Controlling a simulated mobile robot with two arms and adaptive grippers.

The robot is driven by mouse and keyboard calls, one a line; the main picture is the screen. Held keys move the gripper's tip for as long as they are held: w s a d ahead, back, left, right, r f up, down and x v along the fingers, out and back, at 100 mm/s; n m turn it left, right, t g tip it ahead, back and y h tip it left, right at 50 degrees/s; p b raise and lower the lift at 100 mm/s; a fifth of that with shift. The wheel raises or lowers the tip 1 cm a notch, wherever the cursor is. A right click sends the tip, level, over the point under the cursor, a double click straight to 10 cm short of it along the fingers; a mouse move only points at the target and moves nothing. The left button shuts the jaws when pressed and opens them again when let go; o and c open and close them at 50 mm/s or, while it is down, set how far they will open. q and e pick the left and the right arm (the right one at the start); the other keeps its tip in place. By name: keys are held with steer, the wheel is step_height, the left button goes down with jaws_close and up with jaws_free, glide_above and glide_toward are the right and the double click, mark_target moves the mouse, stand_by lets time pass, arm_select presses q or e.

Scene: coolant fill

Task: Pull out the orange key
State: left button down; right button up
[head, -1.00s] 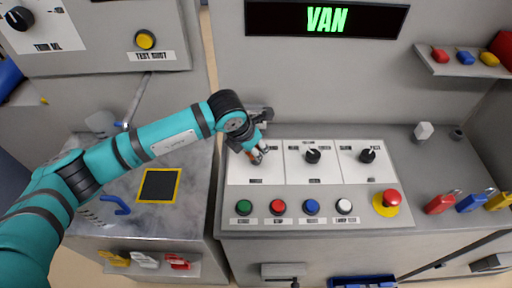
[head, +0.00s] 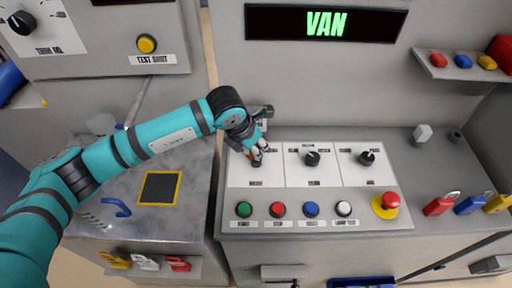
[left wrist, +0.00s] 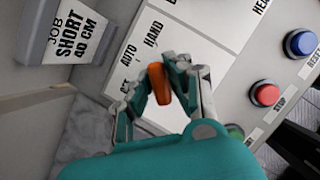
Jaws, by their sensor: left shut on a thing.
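The orange key (left wrist: 159,84) is between the fingers of my left gripper (left wrist: 160,85) in the left wrist view, which is shut on it. In the head view my left gripper (head: 256,153) is over the leftmost white panel of the console, and only a bit of orange shows there. The panel (left wrist: 196,30) carries the words AUTO and HAND in the left wrist view. The fingers hide the key's lower end, so I cannot tell whether it is still in its switch. My right gripper is not in view.
Two black knobs (head: 312,159) (head: 367,158) stand to the right. Green, red, blue and white buttons (head: 278,209) line the console's front, with a red emergency stop (head: 390,200) beside them. Padlocks (head: 438,204) lie at the right. A display (head: 326,22) reads VAN.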

arm_select(q)
steer(key=shift+r+p, duration=0.65)
steer(key=shift+r, duration=1.15)
